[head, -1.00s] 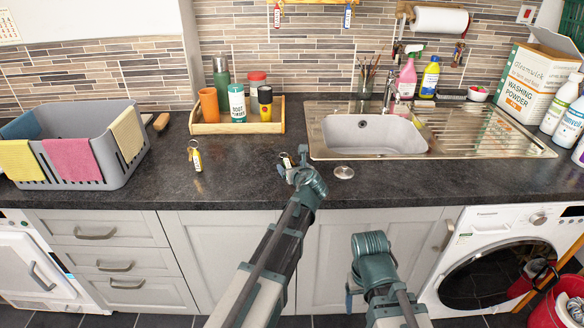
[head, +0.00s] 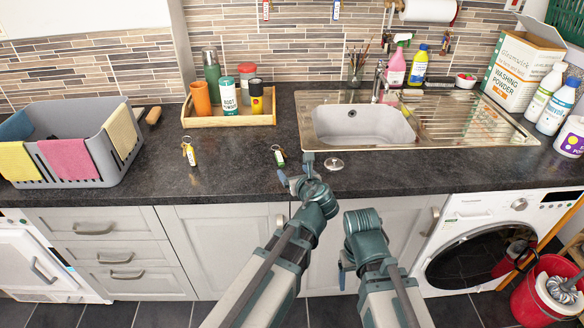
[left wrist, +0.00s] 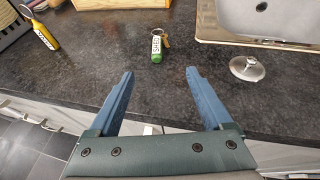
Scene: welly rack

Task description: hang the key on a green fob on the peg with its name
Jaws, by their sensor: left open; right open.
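The key on a green fob (head: 279,157) lies on the dark worktop, left of the sink. In the left wrist view the green fob (left wrist: 156,49) carries a white label and lies ahead of my fingers, with its metal key and ring at the upper right. My left gripper (head: 296,170) is open and empty, just in front of the fob and apart from it; its two blue fingers (left wrist: 158,88) are spread wide. My right gripper (head: 345,272) is low in front of the cabinet doors, away from the worktop. The pegs are cut off at the top of the head view.
A key on a yellow fob (head: 189,154) lies further left. A metal sink plug (head: 333,164) lies right of my left gripper. A wooden tray (head: 228,121) with bottles and the sink (head: 361,128) stand behind. Tags (head: 266,10) hang on the wall above.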

